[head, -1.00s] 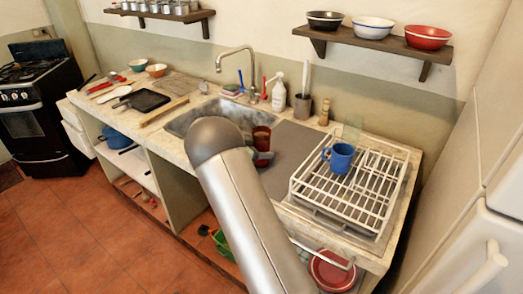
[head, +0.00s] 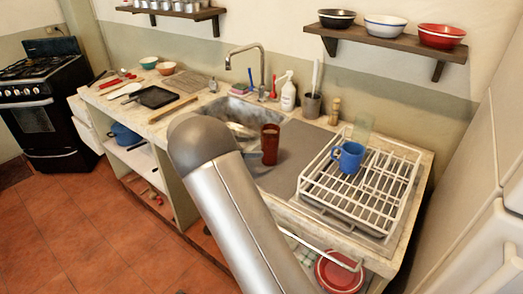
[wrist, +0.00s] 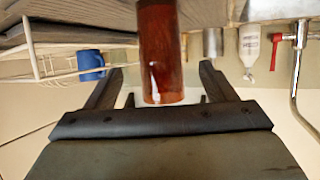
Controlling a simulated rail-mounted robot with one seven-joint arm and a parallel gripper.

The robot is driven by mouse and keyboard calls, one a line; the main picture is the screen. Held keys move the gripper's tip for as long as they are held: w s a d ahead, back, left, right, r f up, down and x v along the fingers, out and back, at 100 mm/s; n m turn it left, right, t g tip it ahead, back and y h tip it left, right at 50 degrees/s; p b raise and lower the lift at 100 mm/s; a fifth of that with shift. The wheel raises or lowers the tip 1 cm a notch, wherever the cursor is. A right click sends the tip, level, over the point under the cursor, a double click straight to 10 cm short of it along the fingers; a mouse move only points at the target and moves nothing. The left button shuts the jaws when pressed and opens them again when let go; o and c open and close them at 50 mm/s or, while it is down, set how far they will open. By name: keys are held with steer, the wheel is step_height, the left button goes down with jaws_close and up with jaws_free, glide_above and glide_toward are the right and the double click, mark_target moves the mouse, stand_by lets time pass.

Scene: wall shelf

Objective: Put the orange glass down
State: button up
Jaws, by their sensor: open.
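The orange glass (head: 270,145), a dark reddish-brown tumbler, is upright at the grey work surface (head: 292,160) just right of the sink. In the wrist view, which looks upside down, the glass (wrist: 162,45) hangs from the top edge at the middle, so its base is cut off. My gripper (wrist: 161,72) is open, with one finger on each side of the glass and a visible gap to both. In the head view my arm hides most of my gripper.
The sink (head: 232,112) is to the left. A soap bottle (head: 288,95) and a utensil cup (head: 312,105) stand behind.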

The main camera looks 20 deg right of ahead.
steer(key=s+a+n+y, duration=0.3)
steer(key=s+n+y, duration=0.1)
steer(key=s, duration=0.9)
steer(key=s+a+n+g+y, duration=0.1)
steer(key=s+a+n+y, duration=0.3)
steer(key=s, duration=0.9)
steer(key=s+a+n+y, duration=0.4)
steer(key=s+n, duration=0.4)
steer(key=s, duration=0.5)
steer(key=shift+a+r+n+y, duration=0.2)
steer(key=shift+n+y, duration=0.1)
steer(key=shift+y, duration=0.4)
